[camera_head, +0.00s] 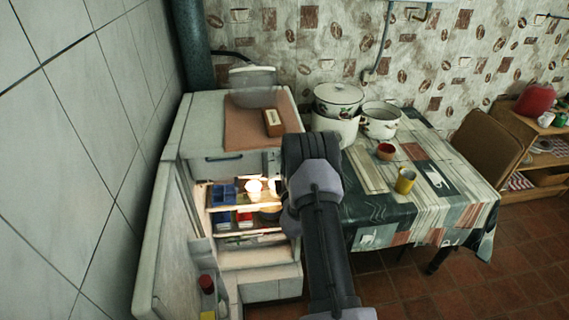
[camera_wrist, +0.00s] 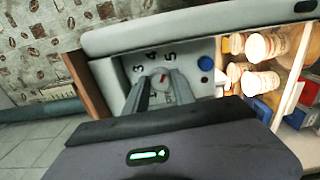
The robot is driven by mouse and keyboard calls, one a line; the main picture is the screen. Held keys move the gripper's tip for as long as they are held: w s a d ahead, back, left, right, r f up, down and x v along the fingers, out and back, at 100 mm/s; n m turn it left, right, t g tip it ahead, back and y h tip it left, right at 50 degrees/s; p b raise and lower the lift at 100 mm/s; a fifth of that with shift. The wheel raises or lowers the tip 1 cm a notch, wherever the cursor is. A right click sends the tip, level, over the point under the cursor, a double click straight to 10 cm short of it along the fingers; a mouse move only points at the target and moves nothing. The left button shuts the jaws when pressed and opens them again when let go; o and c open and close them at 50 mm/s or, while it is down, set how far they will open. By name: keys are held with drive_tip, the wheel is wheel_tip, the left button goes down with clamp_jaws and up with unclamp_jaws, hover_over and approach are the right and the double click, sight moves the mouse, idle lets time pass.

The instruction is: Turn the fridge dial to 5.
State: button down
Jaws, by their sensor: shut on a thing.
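The fridge (camera_head: 222,259) stands open at the left in the head view, its lit shelves showing. In the wrist view the round grey dial (camera_wrist: 160,79) sits on a pale panel, with the numbers 3, 4 and 5 printed around its upper side. A small red mark shows on the dial, on the side toward 4 and 5; I cannot tell exactly which number it points at. My gripper (camera_wrist: 158,86) is shut on the dial, one finger on each side. In the head view my arm hides the dial and the fingertips.
A blue round button (camera_wrist: 206,63) is beside the dial. Cups and containers (camera_wrist: 262,82) stand on the fridge shelf close by. The open fridge door (camera_head: 166,235) is at the left. A table (camera_head: 440,213) with enamel pots (camera_head: 381,120) stands to the right.

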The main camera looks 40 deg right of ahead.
drive_tip(key=shift+m, duration=0.3)
idle(0.4)
drive_tip(key=c, duration=1.1)
unclamp_jaws()
drive_tip(key=v, duration=1.7)
drive_tip(key=shift+s+p, duration=0.25)
drive_tip(key=shift+p, duration=0.15)
